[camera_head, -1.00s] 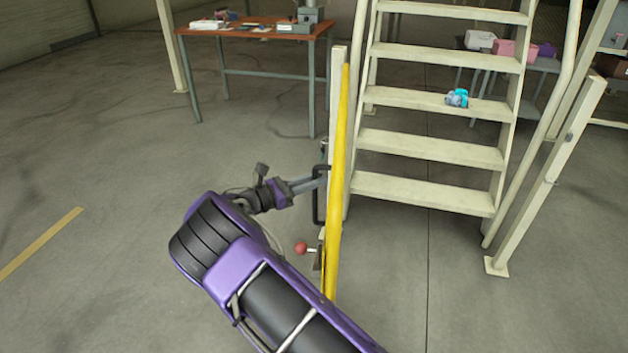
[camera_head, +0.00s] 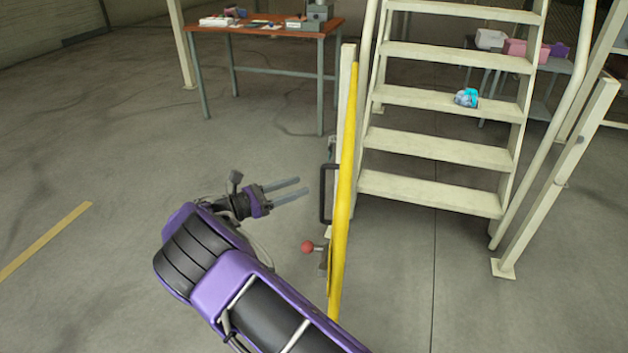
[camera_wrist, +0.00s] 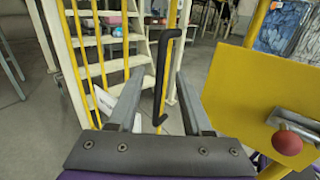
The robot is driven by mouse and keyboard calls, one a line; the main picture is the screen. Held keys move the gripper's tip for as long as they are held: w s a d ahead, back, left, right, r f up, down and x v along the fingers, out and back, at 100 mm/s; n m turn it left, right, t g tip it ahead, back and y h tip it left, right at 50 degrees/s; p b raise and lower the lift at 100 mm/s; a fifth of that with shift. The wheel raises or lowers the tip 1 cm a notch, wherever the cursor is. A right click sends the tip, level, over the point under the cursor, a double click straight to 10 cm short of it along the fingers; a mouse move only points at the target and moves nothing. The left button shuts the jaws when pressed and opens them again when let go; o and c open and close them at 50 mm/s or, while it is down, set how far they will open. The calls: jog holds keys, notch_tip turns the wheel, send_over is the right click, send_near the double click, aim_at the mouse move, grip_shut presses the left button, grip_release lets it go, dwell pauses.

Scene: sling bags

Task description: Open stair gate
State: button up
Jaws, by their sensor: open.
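The yellow stair gate (camera_head: 345,190) stands nearly edge-on in the head view, at the left side of the stairs, and the front of the steps (camera_head: 430,195) is unblocked. A black bar handle (camera_head: 323,193) sits on its left face. A lever with a red ball knob (camera_head: 308,247) is below the handle. My gripper (camera_head: 303,187) is open and empty, left of the handle with a small gap. In the wrist view, the handle (camera_wrist: 160,80) appears between the spread fingers, and the red knob (camera_wrist: 287,143) is at the right beside a yellow panel (camera_wrist: 240,95).
A brown table (camera_head: 265,28) with items stands behind left. A blue bag (camera_head: 466,97) lies on a step. A white post (camera_head: 555,180) stands right of the stairs. A grey table with boxes (camera_head: 520,48) is at the back right. Floor on the left is clear.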

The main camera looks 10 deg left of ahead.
jog(key=v, duration=0.9)
jog(key=shift+a, duration=0.1)
